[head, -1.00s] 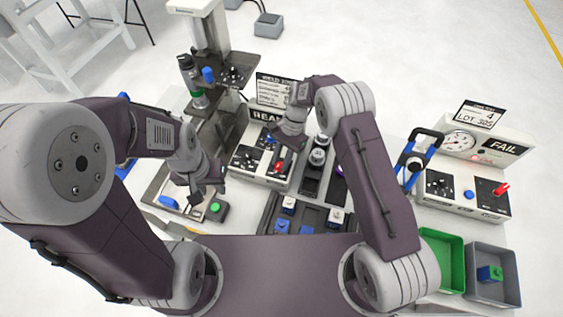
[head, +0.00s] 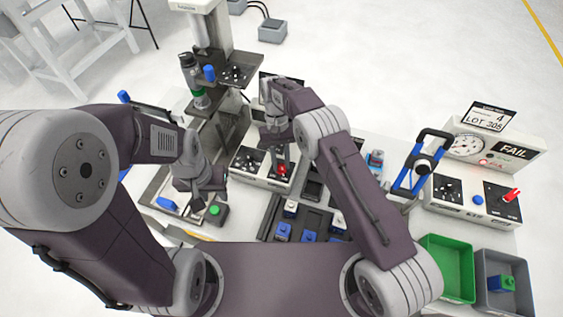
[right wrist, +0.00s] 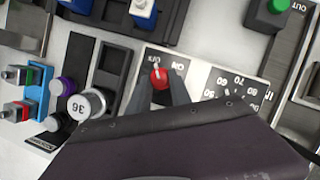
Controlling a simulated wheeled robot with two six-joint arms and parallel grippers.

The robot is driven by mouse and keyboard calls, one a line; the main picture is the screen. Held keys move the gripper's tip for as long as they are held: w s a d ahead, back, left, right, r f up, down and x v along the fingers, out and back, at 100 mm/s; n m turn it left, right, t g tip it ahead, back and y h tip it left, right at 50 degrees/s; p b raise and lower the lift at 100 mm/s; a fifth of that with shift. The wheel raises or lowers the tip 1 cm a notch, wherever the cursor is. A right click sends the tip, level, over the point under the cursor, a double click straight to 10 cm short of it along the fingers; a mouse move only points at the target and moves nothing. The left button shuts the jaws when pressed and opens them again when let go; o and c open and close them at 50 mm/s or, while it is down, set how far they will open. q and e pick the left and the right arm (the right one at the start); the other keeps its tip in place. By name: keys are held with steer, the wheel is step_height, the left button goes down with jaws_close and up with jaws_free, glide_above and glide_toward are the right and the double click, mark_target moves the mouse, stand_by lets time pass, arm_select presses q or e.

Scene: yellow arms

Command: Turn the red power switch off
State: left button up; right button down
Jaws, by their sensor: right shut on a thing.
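The red power switch (head: 283,170) is a small red lever on the white control box (head: 250,168) at the middle of the head view. In the right wrist view the red switch (right wrist: 159,78) stands on a black plate with on/off lettering. My right gripper (head: 280,163) points down at it. In the right wrist view the fingers of the right gripper (right wrist: 158,86) are on both sides of the red knob, shut on it. My left gripper (head: 205,198) hangs at the left, near a green button (head: 215,210), apart from the switch. Its jaw opening is unclear.
A second box with a gauge, a FAIL sign and another red switch (head: 512,194) stands at the right. A dark tray (head: 268,215) with blue parts lies in front. A green bin (head: 448,262) and a grey bin (head: 487,262) stand front right. A press (head: 222,45) stands behind left.

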steer(key=shift+a+r+n+h, duration=0.1)
steer(key=shift+n+h, duration=0.2)
steer(key=shift+n, duration=0.6)
steer(key=shift+t, duration=0.3)
steer(key=c, duration=1.2)
jaws_free()
steer(key=shift+o, duration=0.2)
